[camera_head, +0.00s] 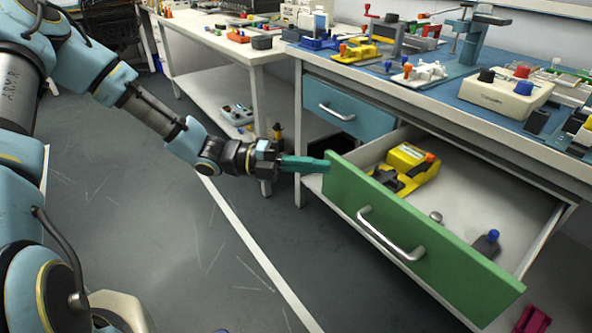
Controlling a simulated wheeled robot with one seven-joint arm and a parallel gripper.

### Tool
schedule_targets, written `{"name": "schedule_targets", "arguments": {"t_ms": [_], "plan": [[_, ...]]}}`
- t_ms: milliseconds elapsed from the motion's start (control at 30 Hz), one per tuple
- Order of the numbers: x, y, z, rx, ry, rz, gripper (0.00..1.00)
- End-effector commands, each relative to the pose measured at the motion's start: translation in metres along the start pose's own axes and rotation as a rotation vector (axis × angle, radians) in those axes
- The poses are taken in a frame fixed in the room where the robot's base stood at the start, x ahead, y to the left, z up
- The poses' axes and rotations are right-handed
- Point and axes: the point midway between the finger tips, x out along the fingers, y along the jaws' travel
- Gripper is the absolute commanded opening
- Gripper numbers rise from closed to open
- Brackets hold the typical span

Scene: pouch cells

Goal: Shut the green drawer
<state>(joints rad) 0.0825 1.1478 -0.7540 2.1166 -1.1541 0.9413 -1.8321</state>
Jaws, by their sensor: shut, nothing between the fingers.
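The green drawer (340,192) stands pulled out from under the workbench on the right, with its inside showing. Its silver bar handle (391,236) is on the green front. Inside lie a yellow tool (405,169), a small dark item with a blue knob (487,243) and a small round metal piece (436,216). My gripper (326,163) is shut and empty, its teal fingers pointing right at the upper left corner of the drawer front. I cannot tell whether the fingertips touch the front.
A blue drawer (345,110) beside it is shut. The workbench top (455,112) above carries clamps and a beige box (510,95). A second table (215,43) stands behind at left. A magenta item (532,320) lies at lower right. The grey floor (130,215) at left is mostly clear.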

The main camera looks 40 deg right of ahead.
Motion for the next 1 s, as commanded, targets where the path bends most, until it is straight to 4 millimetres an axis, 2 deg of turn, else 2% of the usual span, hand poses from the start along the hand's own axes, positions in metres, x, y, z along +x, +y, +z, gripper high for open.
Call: {"name": "schedule_targets", "arguments": {"t_ms": [133, 667, 867, 1000], "plan": [[0.007, 0.000, 0.007, 0.000, 0.000, 0.000, 0.00], [0.011, -0.001, 0.012, 0.000, 0.000, -0.001, 0.00], [0.031, -0.004, 0.030, 0.001, 0.002, -0.001, 0.00], [0.055, -0.005, 0.053, 0.002, 0.003, -0.001, 0.00]]}}
